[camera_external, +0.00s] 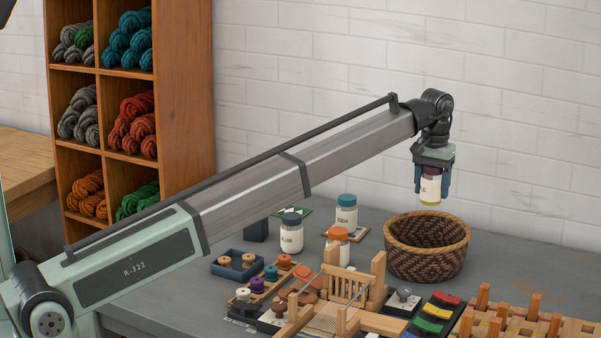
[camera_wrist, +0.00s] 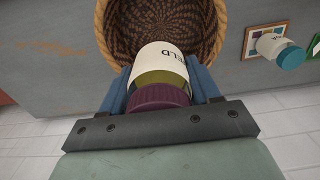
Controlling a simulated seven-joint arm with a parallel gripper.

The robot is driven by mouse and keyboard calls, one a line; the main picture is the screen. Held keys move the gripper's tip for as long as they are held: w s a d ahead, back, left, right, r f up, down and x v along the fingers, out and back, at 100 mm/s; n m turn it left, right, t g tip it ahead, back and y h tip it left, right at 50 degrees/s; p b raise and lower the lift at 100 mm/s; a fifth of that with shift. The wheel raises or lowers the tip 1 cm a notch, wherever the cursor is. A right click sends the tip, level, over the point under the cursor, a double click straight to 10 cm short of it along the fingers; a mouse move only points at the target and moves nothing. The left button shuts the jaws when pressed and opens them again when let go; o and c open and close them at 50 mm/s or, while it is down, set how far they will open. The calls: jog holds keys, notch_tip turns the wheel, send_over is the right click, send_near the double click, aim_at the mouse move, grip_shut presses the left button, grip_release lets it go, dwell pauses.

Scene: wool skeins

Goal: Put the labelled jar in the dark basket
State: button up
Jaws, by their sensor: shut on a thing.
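The labelled jar (camera_external: 430,188) has a cream label, yellow-green contents and a dark maroon lid. My gripper (camera_external: 432,182) is shut on it and holds it upright in the air, close to the upper left of the dark basket (camera_external: 428,262). In the wrist view the jar (camera_wrist: 162,68) sits between the blue fingers of my gripper (camera_wrist: 160,85), its lid toward the camera. Its label is partly readable, ending in "ELD". The round woven basket (camera_wrist: 103,30) lies beyond and below it there. The part of the basket floor that shows looks empty.
Jars with teal (camera_external: 346,212), dark (camera_external: 291,232) and orange (camera_external: 338,247) lids stand left of the basket. A small wooden loom (camera_external: 345,290) and colored blocks (camera_external: 432,325) are in front. Bare grey table lies right of the basket. A shelf of wool skeins (camera_external: 185,90) stands behind left.

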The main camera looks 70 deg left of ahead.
aim_at(431, 201)
notch_tip(431, 201, down, 16)
jog(key=shift+f, duration=0.2)
dwell(0.5)
jog(key=shift+f, duration=0.15)
jog(key=o, duration=1.2)
notch_tip(431, 201, up, 12)
jog(key=shift+r, duration=0.2)
